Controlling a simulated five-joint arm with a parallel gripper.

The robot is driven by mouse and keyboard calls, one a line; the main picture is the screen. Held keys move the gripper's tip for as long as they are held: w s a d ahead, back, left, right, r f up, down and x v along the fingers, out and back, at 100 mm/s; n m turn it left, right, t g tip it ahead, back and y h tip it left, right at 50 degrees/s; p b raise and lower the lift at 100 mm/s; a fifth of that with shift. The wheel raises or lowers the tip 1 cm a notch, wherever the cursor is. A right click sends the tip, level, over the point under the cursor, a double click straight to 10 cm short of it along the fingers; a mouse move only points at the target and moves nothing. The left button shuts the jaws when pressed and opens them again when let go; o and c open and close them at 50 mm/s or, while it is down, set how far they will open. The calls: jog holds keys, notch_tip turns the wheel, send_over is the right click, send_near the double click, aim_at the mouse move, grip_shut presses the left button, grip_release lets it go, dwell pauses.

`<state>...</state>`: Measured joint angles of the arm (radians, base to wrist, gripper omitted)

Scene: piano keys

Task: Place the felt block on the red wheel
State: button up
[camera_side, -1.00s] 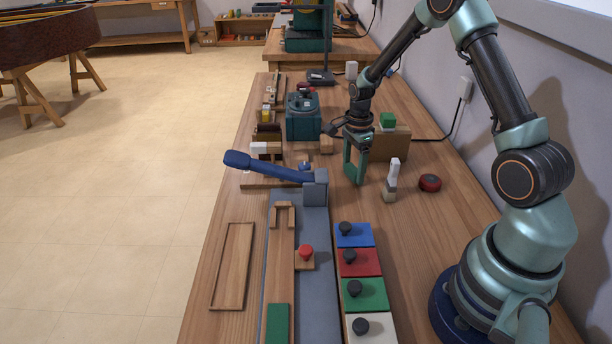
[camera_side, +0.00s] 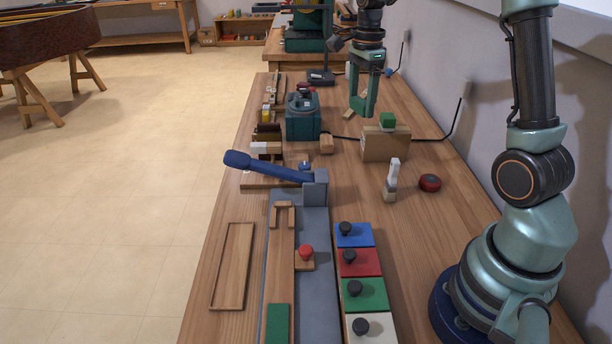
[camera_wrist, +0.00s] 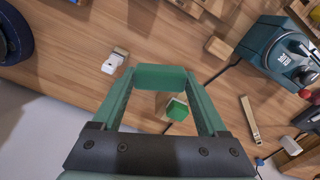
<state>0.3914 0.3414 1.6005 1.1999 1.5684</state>
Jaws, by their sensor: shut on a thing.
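My gripper (camera_side: 363,104) is high over the far part of the bench, beyond the wooden box. Its fingers are apart and shut on a green block, which looks like the felt block (camera_wrist: 161,77), between the tips in the wrist view. In the side view the block is hard to tell from the fingers. A red round disc (camera_side: 430,183), likely the red wheel, lies flat on the bench at right, nearer than my gripper and apart from it. A smaller red piece (camera_side: 305,88) shows behind the teal machine; its shape is unclear.
A wooden box (camera_side: 386,146) carries another green block (camera_side: 387,121). A white-topped upright piece (camera_side: 393,172) stands beside the red disc. The teal machine (camera_side: 303,120) is left of my gripper. A blue lever (camera_side: 268,168) and knobbed coloured blocks (camera_side: 360,264) are nearer. Bare bench lies around the disc.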

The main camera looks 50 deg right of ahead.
jog(key=s+d+r+m, duration=0.2)
jog(key=s+d+r, duration=0.1)
jog(key=s+d, duration=0.45)
jog(key=m, duration=0.3)
send_over(431, 179)
notch_tip(431, 179, down, 15)
jog(key=shift+d+f, duration=0.1)
jog(key=shift+f, duration=2.1)
jog(key=shift+f, duration=0.2)
jog(key=o, duration=1.3)
jog(key=shift+o, duration=0.2)
jog(key=shift+r, duration=0.1)
